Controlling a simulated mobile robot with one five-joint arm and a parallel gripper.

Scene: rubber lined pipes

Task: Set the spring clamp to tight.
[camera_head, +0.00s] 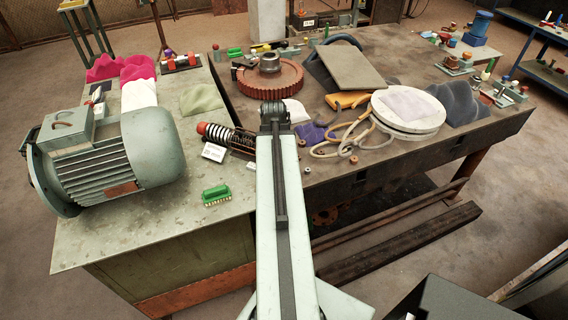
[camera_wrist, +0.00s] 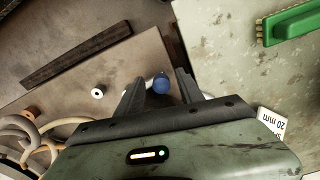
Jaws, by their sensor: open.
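A spring unit (camera_head: 228,137) with a black and white coil and a red-orange end knob lies on the bench, left of my arm in the head view. It may be the spring clamp; its right end is hidden behind my arm. A white card (camera_head: 213,152) lies beside it; in the wrist view its edge reads "20 mm". In the wrist view, my gripper (camera_wrist: 158,79) is open, with a blue ball knob (camera_wrist: 161,86) on a pale stem between its fingers. I cannot tell whether they touch it. My arm hides the gripper in the head view.
A red gear (camera_head: 270,80) stands behind. Tan hoses (camera_head: 345,135) and a round white plate (camera_head: 408,112) are to the right. A small white ring (camera_wrist: 97,93) lies on clear bench.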

